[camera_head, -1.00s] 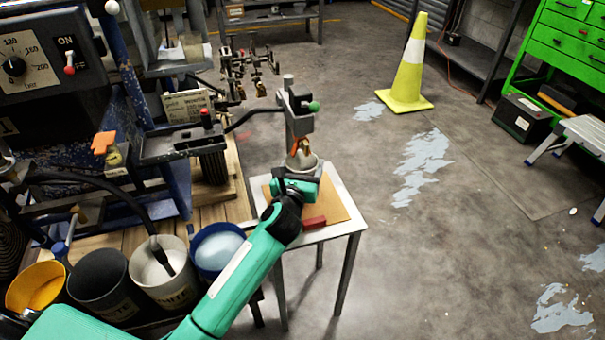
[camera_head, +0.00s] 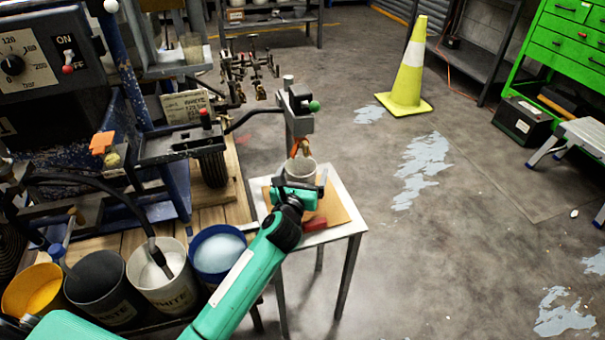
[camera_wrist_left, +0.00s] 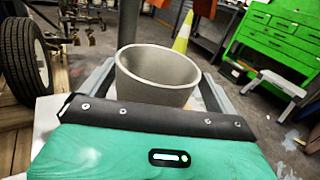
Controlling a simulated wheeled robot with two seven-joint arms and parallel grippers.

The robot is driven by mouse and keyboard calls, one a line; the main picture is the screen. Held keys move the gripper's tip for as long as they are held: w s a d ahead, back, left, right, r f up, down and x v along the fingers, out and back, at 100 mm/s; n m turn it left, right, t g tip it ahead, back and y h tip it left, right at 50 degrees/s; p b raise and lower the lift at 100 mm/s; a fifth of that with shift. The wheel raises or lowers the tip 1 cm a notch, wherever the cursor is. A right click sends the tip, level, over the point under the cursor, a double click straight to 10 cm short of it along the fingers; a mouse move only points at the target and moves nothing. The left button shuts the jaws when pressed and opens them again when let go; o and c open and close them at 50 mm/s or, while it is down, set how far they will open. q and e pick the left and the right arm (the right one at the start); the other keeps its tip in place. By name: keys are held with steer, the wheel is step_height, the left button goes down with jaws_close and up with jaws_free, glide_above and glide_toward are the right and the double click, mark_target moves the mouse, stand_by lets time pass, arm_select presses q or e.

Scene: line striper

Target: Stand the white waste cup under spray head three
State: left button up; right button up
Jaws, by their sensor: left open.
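The white waste cup (camera_head: 300,170) looks upright at the small side table (camera_head: 346,212), below and close to an orange-brown spray nozzle (camera_head: 301,147). I cannot read a number on that spray head. My left gripper (camera_head: 297,184) is open at the near side of the cup. In the left wrist view the cup (camera_wrist_left: 158,72) is empty-looking, with one finger on each side. My gripper's body hides the cup's base, so I cannot tell whether it rests on the table. My right gripper is not in view.
A red block (camera_head: 315,223) and a brown board (camera_head: 333,208) lie on the table. Several paint buckets, one white (camera_head: 160,275) and one blue (camera_head: 219,252), stand at the lower left. The striper's wheel (camera_head: 212,168) is left of the table. Floor to the right is free up to a yellow cone (camera_head: 408,75).

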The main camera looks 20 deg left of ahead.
arm_select(q)
steer(key=shift+r, duration=0.15)
steer(key=s, duration=0.4)
steer(key=s+p, duration=0.1)
steer(key=s, duration=0.6)
steer(key=shift+s+d+p, duration=0.3)
steer(key=shift+s+r+m, duration=0.3)
steer(key=shift+s+m, duration=0.1)
steer(key=shift+m, duration=0.1)
steer(key=s+d+r+m+g+h, duration=0.1)
steer(key=s+d+m+h, duration=0.45)
steer(key=m, duration=0.65)
steer(key=s+d+r+m+h, duration=0.1)
steer(key=s+d+m+h, duration=0.4)
steer(key=m, duration=0.7)
steer(key=s+a+f+m+g+y, duration=0.6)
steer(key=s+f+m, duration=0.5)
steer(key=m, duration=0.4)
steer(key=shift+s+f+g, duration=0.2)
steer(key=shift+f+g, duration=0.45)
steer(key=shift+g, duration=0.35)
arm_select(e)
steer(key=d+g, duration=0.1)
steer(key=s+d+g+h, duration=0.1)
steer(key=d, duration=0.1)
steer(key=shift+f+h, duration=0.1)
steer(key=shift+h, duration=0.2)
